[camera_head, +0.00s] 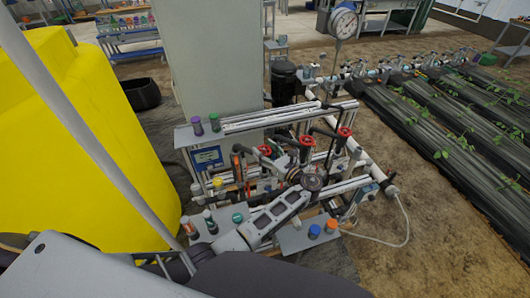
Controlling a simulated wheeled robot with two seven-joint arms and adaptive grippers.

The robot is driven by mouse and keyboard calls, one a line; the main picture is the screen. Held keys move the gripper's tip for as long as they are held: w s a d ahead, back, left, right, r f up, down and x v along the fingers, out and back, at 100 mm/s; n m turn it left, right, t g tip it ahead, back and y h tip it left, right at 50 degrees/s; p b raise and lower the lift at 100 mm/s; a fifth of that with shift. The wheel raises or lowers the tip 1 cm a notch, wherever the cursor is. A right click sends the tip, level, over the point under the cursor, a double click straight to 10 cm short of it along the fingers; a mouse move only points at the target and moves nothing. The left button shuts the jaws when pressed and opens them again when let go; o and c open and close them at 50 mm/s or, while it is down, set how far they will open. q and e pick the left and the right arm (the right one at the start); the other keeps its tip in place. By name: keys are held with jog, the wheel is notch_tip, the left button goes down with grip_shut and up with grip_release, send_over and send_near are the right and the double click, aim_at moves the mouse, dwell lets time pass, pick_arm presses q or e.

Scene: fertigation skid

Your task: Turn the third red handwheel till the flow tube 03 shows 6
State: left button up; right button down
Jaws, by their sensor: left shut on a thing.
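Three red handwheels show on the pipe skid: a left one (264,150), a middle one (307,141) and a right one (344,132). My left arm reaches in from the lower left. Its dark left gripper (311,182) is over the front of the skid, below the middle and right handwheels in the picture. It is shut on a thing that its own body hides. The flow tubes are too small to tell apart, and no tube number or reading is legible. My right gripper is not in view.
A yellow tank (95,140) stands at the left. A grey cabinet (210,65) rises behind the skid. A round gauge (343,22) stands at the back. Small capped bottles (314,231) stand on a front shelf. A pale hose (406,225) loops on the floor at the right.

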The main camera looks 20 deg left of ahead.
aim_at(265, 150)
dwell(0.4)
pick_arm(q)
jog(key=o, duration=1)
jog(key=shift+o, duration=0.2)
jog(key=shift+r, duration=5)
